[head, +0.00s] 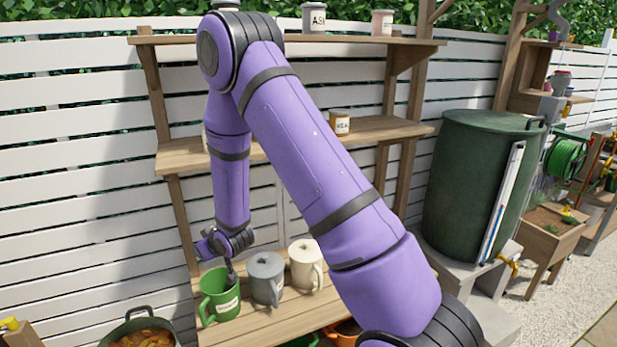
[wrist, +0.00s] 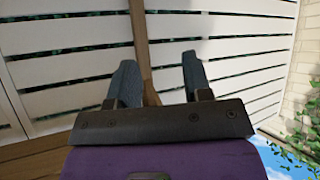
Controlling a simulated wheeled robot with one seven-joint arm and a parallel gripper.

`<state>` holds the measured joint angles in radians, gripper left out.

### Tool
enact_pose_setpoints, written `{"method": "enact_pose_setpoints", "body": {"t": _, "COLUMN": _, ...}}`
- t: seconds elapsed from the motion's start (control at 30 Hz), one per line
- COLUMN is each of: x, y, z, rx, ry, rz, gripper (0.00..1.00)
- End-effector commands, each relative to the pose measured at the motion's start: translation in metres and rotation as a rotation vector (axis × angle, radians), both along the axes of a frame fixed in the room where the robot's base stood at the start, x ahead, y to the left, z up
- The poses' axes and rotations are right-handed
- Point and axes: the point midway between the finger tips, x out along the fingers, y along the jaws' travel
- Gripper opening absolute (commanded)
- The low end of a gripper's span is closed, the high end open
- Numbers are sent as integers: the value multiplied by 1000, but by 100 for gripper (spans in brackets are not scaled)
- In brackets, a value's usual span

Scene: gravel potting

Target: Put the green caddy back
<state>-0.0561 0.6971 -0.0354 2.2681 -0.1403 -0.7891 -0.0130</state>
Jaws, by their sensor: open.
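The green caddy (head: 218,306), with a side handle and a pale label, stands upright at the left of the lowest wooden shelf. My gripper (head: 231,274) is at the caddy's back right rim in the head view; I cannot tell whether it touches. In the wrist view my gripper (wrist: 160,82) is open, its two dark fingers apart with nothing between them. The caddy is not seen in that view.
A grey caddy (head: 266,280) and a cream caddy (head: 304,270) stand close on the right of the green one. The middle shelf (head: 372,131) holds a labelled jar (head: 340,123). A white fence (head: 80,150) is behind. A pot (head: 140,330) is at lower left.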

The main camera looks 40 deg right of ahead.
Motion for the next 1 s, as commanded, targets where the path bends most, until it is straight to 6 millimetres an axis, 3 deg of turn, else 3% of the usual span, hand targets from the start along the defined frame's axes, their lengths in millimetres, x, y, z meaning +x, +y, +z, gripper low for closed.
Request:
{"method": "enact_pose_setpoints", "body": {"t": 0.03, "x": -1, "y": -2, "z": 22, "rx": -4, "ry": 4, "rz": -8, "gripper": 45}}
{"method": "enact_pose_setpoints", "body": {"t": 0.1, "x": -6, "y": -4, "z": 45, "rx": -9, "ry": 27, "rz": -20, "gripper": 45}}
{"method": "enact_pose_setpoints", "body": {"t": 0.47, "x": -55, "y": -17, "z": 160, "rx": -24, "ry": 139, "rz": -78, "gripper": 45}}
{"method": "enact_pose_setpoints", "body": {"t": 0.77, "x": -125, "y": -26, "z": 238, "rx": -22, "ry": 232, "rz": -121, "gripper": 45}}
{"method": "enact_pose_setpoints", "body": {"t": 1.0, "x": -196, "y": -29, "z": 286, "rx": -13, "ry": 309, "rz": -149, "gripper": 45}}
